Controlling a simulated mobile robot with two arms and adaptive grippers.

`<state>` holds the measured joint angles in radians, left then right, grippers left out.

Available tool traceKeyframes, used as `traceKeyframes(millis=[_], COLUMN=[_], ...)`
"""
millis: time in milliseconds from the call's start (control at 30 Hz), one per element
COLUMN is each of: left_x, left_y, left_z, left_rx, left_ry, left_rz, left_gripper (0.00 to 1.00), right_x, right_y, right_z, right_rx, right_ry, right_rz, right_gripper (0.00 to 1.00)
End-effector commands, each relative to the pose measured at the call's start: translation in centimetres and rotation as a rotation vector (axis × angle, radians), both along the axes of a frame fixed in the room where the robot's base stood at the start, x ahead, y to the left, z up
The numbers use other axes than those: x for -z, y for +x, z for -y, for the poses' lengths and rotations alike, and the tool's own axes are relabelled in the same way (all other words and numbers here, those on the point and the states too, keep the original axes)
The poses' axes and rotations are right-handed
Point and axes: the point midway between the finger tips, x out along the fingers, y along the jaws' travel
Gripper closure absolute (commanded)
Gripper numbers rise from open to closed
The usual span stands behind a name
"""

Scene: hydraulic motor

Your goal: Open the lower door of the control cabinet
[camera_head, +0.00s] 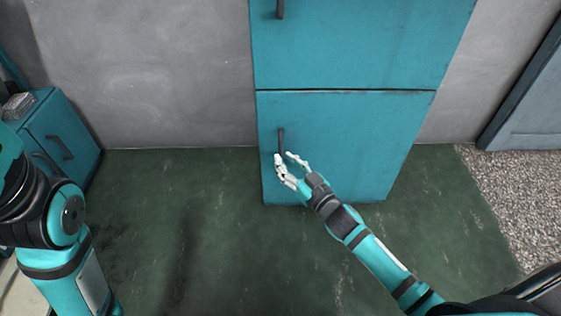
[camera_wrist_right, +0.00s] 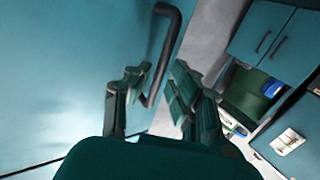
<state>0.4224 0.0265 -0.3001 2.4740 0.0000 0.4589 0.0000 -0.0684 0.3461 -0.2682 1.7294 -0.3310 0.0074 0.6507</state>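The control cabinet is teal, with an upper door (camera_head: 350,45) and a lower door (camera_head: 350,135) split by a dark seam. The lower door looks closed. Its dark vertical bar handle (camera_head: 281,138) is near the door's left edge. My right gripper (camera_head: 284,158) is at the handle's lower end, fingers apart. In the right wrist view, the handle (camera_wrist_right: 164,50) reaches down between the spread fingers of my right gripper (camera_wrist_right: 158,85). I cannot tell whether they touch it. My left arm shows at the left edge of the head view; its gripper is out of view.
The upper door has its own dark handle (camera_head: 280,9). A low teal cabinet (camera_head: 62,135) stands at the far left by the grey wall. The green floor (camera_head: 190,220) left of the control cabinet is clear. A grey door (camera_head: 530,110) stands at the right.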

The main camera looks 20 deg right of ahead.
Motion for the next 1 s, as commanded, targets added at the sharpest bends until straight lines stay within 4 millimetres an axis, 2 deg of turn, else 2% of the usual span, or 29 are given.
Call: traceKeyframes(millis=[33, 200, 567, 733, 1000], left_x=[0.2, -0.2, -0.5, -0.4, -0.4], left_y=[-0.4, -1.0, -1.1, -1.2, -1.2], left_z=[0.0, 0.1, 0.1, 0.1, 0.1], left_rx=[-0.001, -0.001, -0.002, -0.002, -0.002], left_ry=[-0.001, 0.002, 0.003, 0.003, 0.003], left_rz=[0.016, 0.037, 0.042, 0.042, 0.042], left_gripper=[0.6, 0.6, 0.6, 0.6, 0.6], right_x=[0.3, 0.1, 0.0, 0.0, 0.0], right_y=[0.9, 2.4, 2.8, 2.8, 2.8], right_z=[-0.3, -0.8, -0.9, -0.9, -0.9], right_rx=[-0.001, -0.001, 0.0, 0.0, 0.0], right_ry=[-0.001, -0.001, 0.0, 0.0, 0.0], right_rz=[0.003, 0.0, -0.001, -0.001, -0.001], right_gripper=[0.79, 0.79, 0.79, 1.0, 1.0])
